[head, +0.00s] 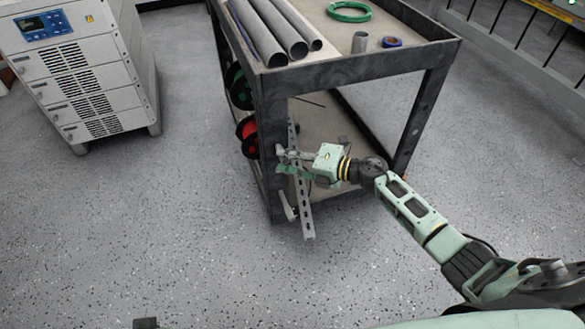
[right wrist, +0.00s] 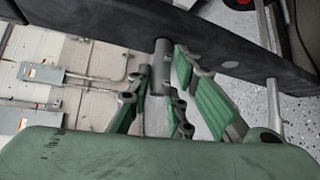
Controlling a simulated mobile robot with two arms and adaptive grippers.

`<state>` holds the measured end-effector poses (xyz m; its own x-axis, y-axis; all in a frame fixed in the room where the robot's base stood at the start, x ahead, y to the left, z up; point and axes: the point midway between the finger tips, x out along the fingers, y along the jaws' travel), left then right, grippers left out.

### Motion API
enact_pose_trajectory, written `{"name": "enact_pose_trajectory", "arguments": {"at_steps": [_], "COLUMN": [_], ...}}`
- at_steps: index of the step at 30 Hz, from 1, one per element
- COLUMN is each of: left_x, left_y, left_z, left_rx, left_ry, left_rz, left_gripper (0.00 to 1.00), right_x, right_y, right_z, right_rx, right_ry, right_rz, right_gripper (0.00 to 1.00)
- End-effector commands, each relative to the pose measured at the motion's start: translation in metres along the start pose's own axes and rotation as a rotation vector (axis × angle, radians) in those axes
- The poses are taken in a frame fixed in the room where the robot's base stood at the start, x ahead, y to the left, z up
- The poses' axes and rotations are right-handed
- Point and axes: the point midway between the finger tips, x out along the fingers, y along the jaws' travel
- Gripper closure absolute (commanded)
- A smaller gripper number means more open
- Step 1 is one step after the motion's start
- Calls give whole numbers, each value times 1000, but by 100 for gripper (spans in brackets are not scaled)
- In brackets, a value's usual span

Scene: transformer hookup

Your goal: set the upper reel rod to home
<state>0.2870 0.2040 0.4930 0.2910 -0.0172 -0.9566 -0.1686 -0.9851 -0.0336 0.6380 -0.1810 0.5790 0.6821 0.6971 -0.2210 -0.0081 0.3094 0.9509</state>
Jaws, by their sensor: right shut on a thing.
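The cart (head: 365,66) stands in the middle of the head view, with a green reel (head: 238,87) above a red reel (head: 247,131) at its left side. My right gripper (head: 283,160) is at the cart's near post, level with the red reel or slightly lower. In the right wrist view its green fingers (right wrist: 165,92) are closed around a grey cylindrical rod end (right wrist: 162,52), which I take as the upper reel rod. The fingers hide part of it. A second grey rod end (head: 287,207) sticks out lower on the post.
A perforated grey bar (head: 307,215) stands nearly upright beside my gripper. A white cabinet (head: 85,70) stands at left. The floor between is clear.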

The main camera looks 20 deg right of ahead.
Motion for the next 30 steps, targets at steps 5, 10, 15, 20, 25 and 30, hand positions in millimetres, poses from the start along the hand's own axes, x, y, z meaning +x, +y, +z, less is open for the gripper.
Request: {"name": "enact_pose_trajectory", "arguments": {"at_steps": [5, 10, 15, 20, 25, 30], "left_x": [-10, -10, -10, -10, -9, -9], "left_y": [0, 0, 0, 0, 0, 0], "left_z": [0, 0, 0, 0, 0, 0], "left_rx": [-1, -1, -1, -2, -2, -2], "left_ry": [3, 2, 2, 2, 2, 2], "left_rz": [-1, 0, 0, 0, 0, 1], "left_gripper": [60, 60, 60, 60, 60, 60], "right_x": [6, 6, 6, 6, 5, -6], "right_y": [8, 9, 9, 7, 4, 2], "right_z": [8, 9, 9, 8, 7, 6], "right_rx": [1, 1, 0, 0, 0, 0], "right_ry": [-5, -8, -10, -7, -5, -5], "right_rz": [12, 13, 14, 10, 6, 2], "right_gripper": [100, 100, 74, 67, 67, 67]}}
